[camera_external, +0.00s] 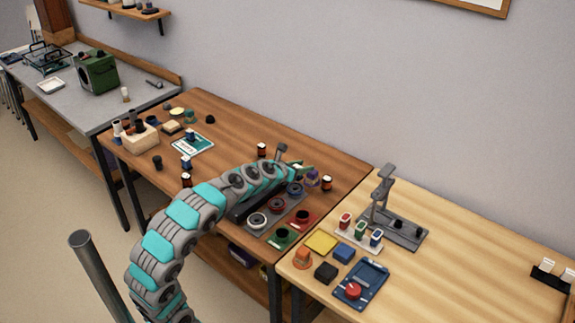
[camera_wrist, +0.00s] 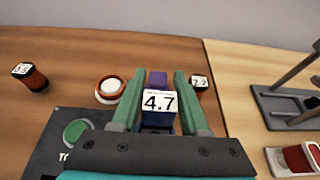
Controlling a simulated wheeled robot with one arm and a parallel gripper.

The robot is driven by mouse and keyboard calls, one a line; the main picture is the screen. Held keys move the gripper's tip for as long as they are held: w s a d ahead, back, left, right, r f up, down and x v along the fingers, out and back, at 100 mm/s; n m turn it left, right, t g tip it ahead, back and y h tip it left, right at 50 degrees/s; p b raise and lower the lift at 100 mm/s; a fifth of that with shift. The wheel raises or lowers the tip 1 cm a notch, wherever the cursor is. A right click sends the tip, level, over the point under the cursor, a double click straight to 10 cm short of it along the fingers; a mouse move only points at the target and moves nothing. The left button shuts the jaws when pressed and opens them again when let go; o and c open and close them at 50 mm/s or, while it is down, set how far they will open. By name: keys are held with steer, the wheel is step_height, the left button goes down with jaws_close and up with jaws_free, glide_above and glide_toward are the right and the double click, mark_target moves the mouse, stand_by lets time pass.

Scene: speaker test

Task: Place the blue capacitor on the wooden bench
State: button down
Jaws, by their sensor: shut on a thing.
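My gripper (camera_wrist: 159,76) has its green fingers shut on a capacitor (camera_wrist: 158,104) with a white 4.7 label and a dark blue-purple body. A purple part shows just behind the label; I cannot tell if it belongs to the same piece. In the external view my gripper (camera_external: 299,168) is over the right end of the brown wooden bench (camera_external: 240,122), with a purple piece (camera_external: 312,179) at its fingers. Whether the held capacitor touches the bench is unclear. Another dark blue piece (camera_external: 186,161) stands on the bench further left.
Dark-red capacitors (camera_external: 327,183) stand near my gripper. A dark panel with round speaker parts (camera_external: 258,220) lies under my arm. A pale wooden table (camera_external: 450,232) adjoins on the right, with a grey stand (camera_external: 407,236). A grey table (camera_external: 65,77) is at left.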

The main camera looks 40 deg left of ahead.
steer(key=d+r+m+g+h+b, duration=0.1)
steer(key=d+r+m+h+b, duration=0.2)
steer(key=d, duration=0.4)
steer(key=d+r+m+h+b, duration=0.1)
steer(key=d+r+h+b, duration=0.1)
steer(key=d+r, duration=0.5)
steer(key=d+r+m+g+h+b, duration=0.1)
steer(key=d+r+m+h+b, duration=0.15)
steer(key=d, duration=0.55)
steer(key=m+g+h+b, duration=0.3)
steer(key=m+g+h, duration=0.3)
steer(key=m+g, duration=0.55)
glide_above(414, 298)
step_height(414, 298, down, 13)
steer(key=shift+f, duration=0.15)
steer(key=shift+f+b, duration=0.85)
steer(key=shift+f, duration=1.6)
